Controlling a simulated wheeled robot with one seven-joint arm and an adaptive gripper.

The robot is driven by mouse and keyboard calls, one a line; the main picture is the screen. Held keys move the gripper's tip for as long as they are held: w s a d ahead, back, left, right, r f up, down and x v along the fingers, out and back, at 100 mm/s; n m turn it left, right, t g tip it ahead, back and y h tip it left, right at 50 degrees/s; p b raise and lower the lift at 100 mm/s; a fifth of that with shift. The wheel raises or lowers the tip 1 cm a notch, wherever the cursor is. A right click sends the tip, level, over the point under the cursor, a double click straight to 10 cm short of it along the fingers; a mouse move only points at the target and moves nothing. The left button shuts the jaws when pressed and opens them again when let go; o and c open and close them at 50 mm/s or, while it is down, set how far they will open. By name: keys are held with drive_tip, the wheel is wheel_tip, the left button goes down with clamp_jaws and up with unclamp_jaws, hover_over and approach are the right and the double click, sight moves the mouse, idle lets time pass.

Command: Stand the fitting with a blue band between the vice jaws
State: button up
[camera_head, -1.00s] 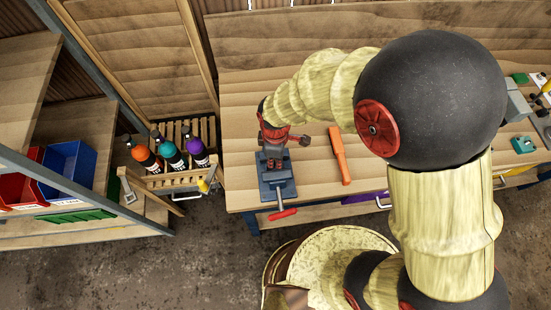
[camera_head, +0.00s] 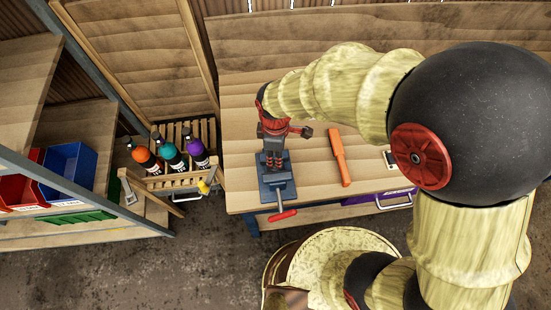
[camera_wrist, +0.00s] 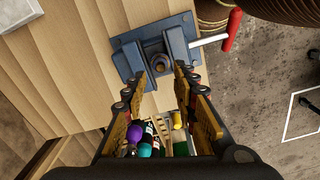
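The blue-grey vice (camera_head: 283,190) with a red handle stands at the left front of the workbench; it also shows in the wrist view (camera_wrist: 122,62). A round brownish, hollow-topped fitting (camera_wrist: 160,66) appears end-on between the vice jaws and looks upright. Its blue band cannot be seen. My gripper (camera_head: 273,162) points down over the vice. In the wrist view my gripper (camera_wrist: 160,76) has its two fingers apart, one each side of the fitting in the picture, with a gap visible around it. Whether a finger touches it cannot be told.
An orange-handled tool (camera_head: 340,157) lies on the bench right of the vice. Several bottles (camera_head: 172,155) stand in a wooden crate to the left. Blue (camera_head: 70,163) and red bins sit on the far-left shelf. Bare bench lies between vice and tool.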

drive_tip(key=w+d+r+m+t, duration=0.1)
drive_tip(key=d+r+m, duration=0.3)
drive_tip(key=r, duration=0.9)
drive_tip(key=s+d+r+m+t, duration=0.2)
drive_tip(key=s+d+r+m, duration=0.2)
drive_tip(key=d, duration=0.5)
drive_tip(key=s+d+r+m+t, duration=0.2)
drive_tip(key=s+d+r+m, duration=0.2)
drive_tip(key=d+r+m, duration=0.5)
drive_tip(key=shift+s+d+r+m+t, duration=0.25)
drive_tip(key=shift+d+m+t, duration=0.05)
drive_tip(key=shift+d, duration=0.1)
